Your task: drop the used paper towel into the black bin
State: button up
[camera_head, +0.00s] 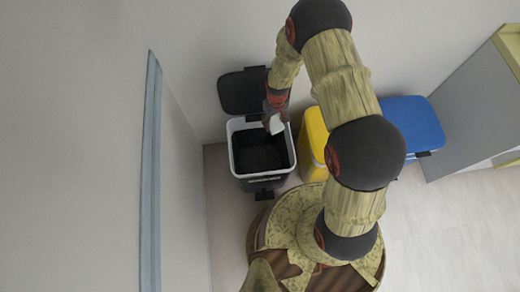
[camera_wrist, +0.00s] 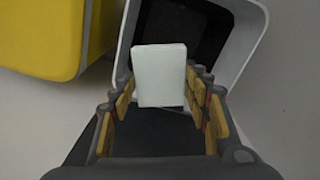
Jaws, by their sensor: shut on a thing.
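The black bin (camera_head: 262,181) stands by the wall with its lid (camera_head: 243,92) swung up and back. Its white rim frames a dark inside. In the wrist view the bin's white rim (camera_wrist: 254,45) and dark opening lie beyond my fingers. My gripper (camera_head: 274,117) is over the bin's back right part. It is shut on a white, block-shaped paper towel (camera_wrist: 160,75), which sits between the two fingers (camera_wrist: 160,95). The towel also shows as a small white patch in the head view (camera_head: 276,125).
A yellow bin (camera_head: 313,145) stands just right of the black bin, partly hidden by my arm. A blue bin (camera_head: 412,122) is farther right, then a grey cabinet (camera_head: 475,105). A wall with a blue-grey rail (camera_head: 151,170) is at the left. Floor at the lower right is clear.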

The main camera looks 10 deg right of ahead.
jog(key=a+f+n+b, duration=0.2)
jog(key=f+b, duration=0.2)
jog(key=f, duration=0.4)
jog(key=a+f+n+b, duration=0.2)
jog(key=a+f+b, duration=0.1)
jog(key=f, duration=0.4)
jog(key=shift+w+a+f+b, duration=0.35)
jog(key=shift+w+f+b, duration=0.05)
jog(key=shift+w, duration=0.05)
jog(key=o, duration=1.1)
jog(key=shift+r, duration=0.1)
notch_tip(320, 180, up, 12)
